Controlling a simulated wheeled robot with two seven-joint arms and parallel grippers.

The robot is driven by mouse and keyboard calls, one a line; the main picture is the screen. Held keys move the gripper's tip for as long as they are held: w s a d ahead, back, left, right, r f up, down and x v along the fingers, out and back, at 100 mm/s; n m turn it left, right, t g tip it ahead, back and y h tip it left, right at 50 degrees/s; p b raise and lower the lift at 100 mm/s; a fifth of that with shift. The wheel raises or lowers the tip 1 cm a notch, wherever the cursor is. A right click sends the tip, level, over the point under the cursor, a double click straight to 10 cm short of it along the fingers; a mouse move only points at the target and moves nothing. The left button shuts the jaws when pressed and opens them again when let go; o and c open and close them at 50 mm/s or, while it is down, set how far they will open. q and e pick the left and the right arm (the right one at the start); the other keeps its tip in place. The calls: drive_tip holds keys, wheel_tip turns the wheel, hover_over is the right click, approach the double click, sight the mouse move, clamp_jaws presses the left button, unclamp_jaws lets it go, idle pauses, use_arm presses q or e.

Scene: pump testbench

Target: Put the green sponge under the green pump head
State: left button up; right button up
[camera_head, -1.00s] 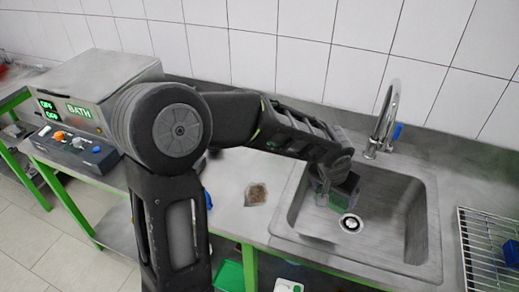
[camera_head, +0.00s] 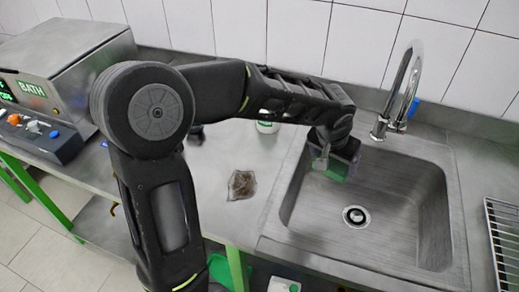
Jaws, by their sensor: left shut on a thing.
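My left gripper (camera_head: 322,160) comes in from the left and hangs over the back left part of the sink. It is shut on the green sponge (camera_head: 338,170), a dark and green block that shows just below and right of the fingers. The hand hides part of the sponge. It is held above the sink floor, apart from the drain. The green pump head cannot be made out in this view. My right gripper is not in view.
The steel sink (camera_head: 430,240) has a tall faucet (camera_head: 402,90) behind it. A wire rack (camera_head: 504,240) stands at the right. A white and green container (camera_head: 267,127) and a brownish patch (camera_head: 241,184) are on the counter. The bath unit (camera_head: 75,65) stands at the left.

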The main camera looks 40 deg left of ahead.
use_arm(q)
drive_tip(key=shift+w+f, duration=0.2)
drive_tip(key=shift+f, duration=0.15)
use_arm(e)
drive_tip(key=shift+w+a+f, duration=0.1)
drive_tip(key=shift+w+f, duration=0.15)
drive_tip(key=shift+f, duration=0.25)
use_arm(q)
drive_tip(key=shift+s+r, duration=0.1)
drive_tip(key=shift+s+a+r+n+b, duration=0.1)
drive_tip(key=shift+s+a+n+b, duration=0.1)
drive_tip(key=shift+n+b, duration=0.2)
drive_tip(key=s+a+r+n+g+y+b, duration=0.2)
drive_tip(key=s+a+r+n+y+b, duration=0.1)
drive_tip(key=s+n, duration=0.7)
wheel_tip(320, 180, up, 3)
drive_tip(key=a+n+y, duration=0.1)
drive_tip(key=a, duration=0.1)
drive_tip(key=shift+s+a+r+n, duration=0.15)
drive_tip(key=shift+s+a+n, duration=0.15)
drive_tip(key=shift+a+n, duration=0.1)
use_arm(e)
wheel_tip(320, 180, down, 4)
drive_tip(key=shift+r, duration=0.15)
